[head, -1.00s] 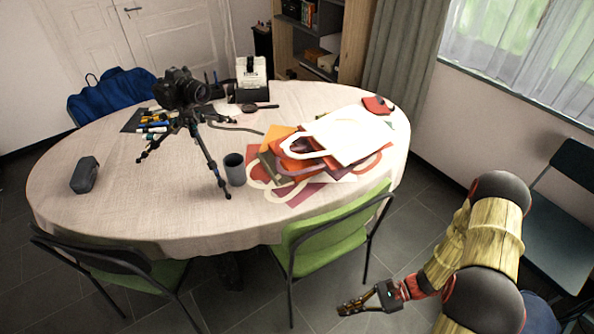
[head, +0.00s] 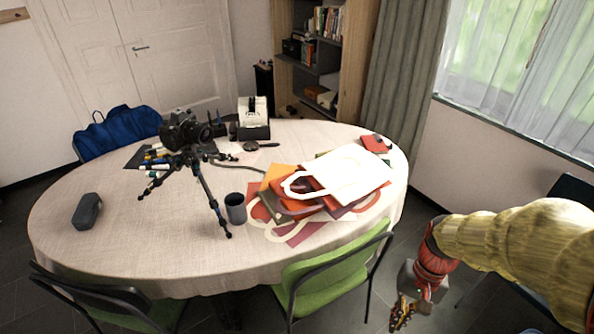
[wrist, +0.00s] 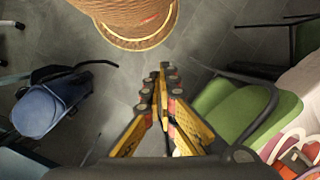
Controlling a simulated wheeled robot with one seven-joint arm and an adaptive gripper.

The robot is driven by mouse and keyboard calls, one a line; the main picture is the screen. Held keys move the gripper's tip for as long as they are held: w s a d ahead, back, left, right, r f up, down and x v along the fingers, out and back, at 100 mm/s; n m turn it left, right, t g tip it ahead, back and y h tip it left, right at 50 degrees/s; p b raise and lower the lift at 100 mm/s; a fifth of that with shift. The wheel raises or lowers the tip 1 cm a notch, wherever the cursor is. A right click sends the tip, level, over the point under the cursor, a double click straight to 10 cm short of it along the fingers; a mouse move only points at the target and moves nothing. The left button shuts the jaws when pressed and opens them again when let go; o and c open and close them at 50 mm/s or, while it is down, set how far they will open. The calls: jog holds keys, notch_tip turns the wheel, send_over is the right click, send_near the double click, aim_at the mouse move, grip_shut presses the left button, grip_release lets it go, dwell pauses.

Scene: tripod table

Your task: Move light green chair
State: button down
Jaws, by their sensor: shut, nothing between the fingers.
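The light green chair (head: 330,277) stands at the front right side of the oval table (head: 130,226), its back facing me and its seat partly under the cloth. My gripper (head: 399,321) is low and to the right of this chair, apart from it, with its fingers together and empty. In the wrist view the gripper (wrist: 163,72) points at the floor. The green chair (wrist: 232,112) shows to its right there, with a dark frame around its back.
A second dark-framed green chair (head: 100,300) is at the front left. Bags (head: 350,172), a camera (head: 184,130) on a tripod and a cup (head: 235,208) are on the table.

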jog(key=s+a+r+n+t+h+p, duration=0.1)
jog(key=a+r+n+t, duration=0.1)
jog(key=r, duration=0.8)
jog(key=s+a+r+n+t+p, duration=0.1)
jog(key=r+t, duration=0.4)
jog(key=r, duration=0.6)
jog(key=shift+s+a+r+n+h, duration=0.25)
jog(key=shift+s+a+n+h, duration=0.15)
jog(key=shift+a+n, duration=0.35)
jog(key=shift+a, duration=0.1)
